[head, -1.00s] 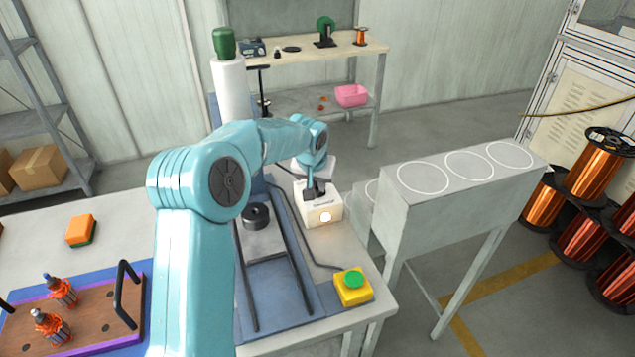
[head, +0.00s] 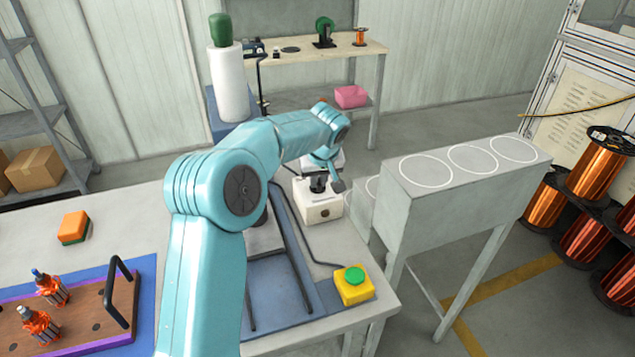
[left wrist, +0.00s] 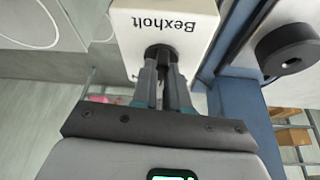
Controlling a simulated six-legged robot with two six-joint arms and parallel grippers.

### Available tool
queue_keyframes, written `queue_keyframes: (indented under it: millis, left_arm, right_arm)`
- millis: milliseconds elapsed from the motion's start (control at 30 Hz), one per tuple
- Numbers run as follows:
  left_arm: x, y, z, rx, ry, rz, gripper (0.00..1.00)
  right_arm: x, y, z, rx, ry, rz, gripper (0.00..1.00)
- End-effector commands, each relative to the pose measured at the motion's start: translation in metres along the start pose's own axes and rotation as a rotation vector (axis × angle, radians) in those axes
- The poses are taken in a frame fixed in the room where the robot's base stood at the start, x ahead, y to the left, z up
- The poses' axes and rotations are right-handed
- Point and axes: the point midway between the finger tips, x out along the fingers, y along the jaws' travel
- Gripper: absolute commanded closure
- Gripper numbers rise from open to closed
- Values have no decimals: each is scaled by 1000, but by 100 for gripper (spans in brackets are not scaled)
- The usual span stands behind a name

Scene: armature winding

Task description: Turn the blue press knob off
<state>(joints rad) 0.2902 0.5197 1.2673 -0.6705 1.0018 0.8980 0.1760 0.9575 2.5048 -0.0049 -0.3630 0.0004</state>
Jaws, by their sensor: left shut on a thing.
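The white control box (head: 318,206) stands on the bench beside the blue press (head: 306,290). Its front lamp (head: 325,213) looks unlit. In the left wrist view the box (left wrist: 190,20) carries the upside-down word "Bexholt". The dark knob (left wrist: 160,52) on it lies between the fingers of my left gripper (left wrist: 163,65), which is shut on it. The fingers hide much of the knob, so its exact angle cannot be told. In the head view my left gripper (head: 326,184) is over the box top. My right gripper is not in view.
A yellow box with a green button (head: 354,285) stands at the bench's front right corner. A grey stand with white rings (head: 440,205) is close on the right. A wooden board with a black handle (head: 75,315) lies at left.

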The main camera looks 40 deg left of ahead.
Motion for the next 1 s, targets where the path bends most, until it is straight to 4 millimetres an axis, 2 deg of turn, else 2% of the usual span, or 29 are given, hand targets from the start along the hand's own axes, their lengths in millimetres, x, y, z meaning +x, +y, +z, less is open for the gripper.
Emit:
queue_keyframes:
  millis: [267, 600, 1000]
  left_arm:
    - [-1, 3, -2, -240, 3, -98, 100]
    - [-3, 5, -3, -504, 2, -207, 100]
    - [-2, 6, -4, -674, 3, -275, 100]
  right_arm:
    - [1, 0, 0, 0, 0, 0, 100]
    - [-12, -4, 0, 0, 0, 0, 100]
    - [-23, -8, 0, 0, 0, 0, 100]
